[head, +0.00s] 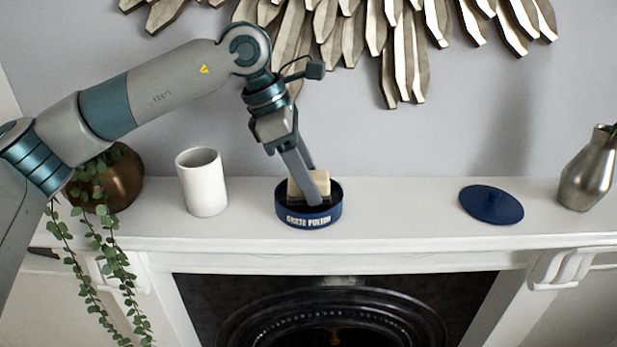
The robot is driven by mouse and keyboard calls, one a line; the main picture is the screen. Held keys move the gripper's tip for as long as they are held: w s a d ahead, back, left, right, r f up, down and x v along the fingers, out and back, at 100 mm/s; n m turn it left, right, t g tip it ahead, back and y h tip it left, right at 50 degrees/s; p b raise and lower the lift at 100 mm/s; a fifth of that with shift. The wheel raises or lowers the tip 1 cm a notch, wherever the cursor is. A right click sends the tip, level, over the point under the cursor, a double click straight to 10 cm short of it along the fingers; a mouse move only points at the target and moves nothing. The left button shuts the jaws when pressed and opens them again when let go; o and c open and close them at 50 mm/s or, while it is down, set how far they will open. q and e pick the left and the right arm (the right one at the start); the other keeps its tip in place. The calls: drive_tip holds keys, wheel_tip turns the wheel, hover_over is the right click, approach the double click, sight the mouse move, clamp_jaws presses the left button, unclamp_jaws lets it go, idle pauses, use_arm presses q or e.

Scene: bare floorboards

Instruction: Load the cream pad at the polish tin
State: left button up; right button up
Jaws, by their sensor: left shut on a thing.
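The polish tin (308,218) is a round, dark blue, open tin with white lettering on its side, standing on the white mantel. Its blue lid (491,204) lies flat on the mantel to the right, apart from it. My left gripper (311,193) points down into the tin, shut on the cream pad (322,181). The pad sits within the tin's rim, its upper part showing. The fingers hide part of the pad. The pad's underside is hidden, so I cannot tell whether it touches the polish. My right gripper is not in view.
On the mantel (400,225), a white cup (202,182) stands left of the tin. A brown pot (122,180) with a trailing plant is farther left. A metal vase (586,172) stands at the right end. A wooden wall ornament (400,50) hangs above. The mantel is clear between tin and lid.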

use_arm(q)
drive_tip(key=shift+s+f+b, duration=0.1)
drive_tip(key=shift+f+b, duration=0.15)
drive_tip(key=shift+b, duration=0.15)
idle(2.0)
drive_tip(key=shift+r+p, duration=1.25)
drive_tip(key=shift+r, duration=2.45)
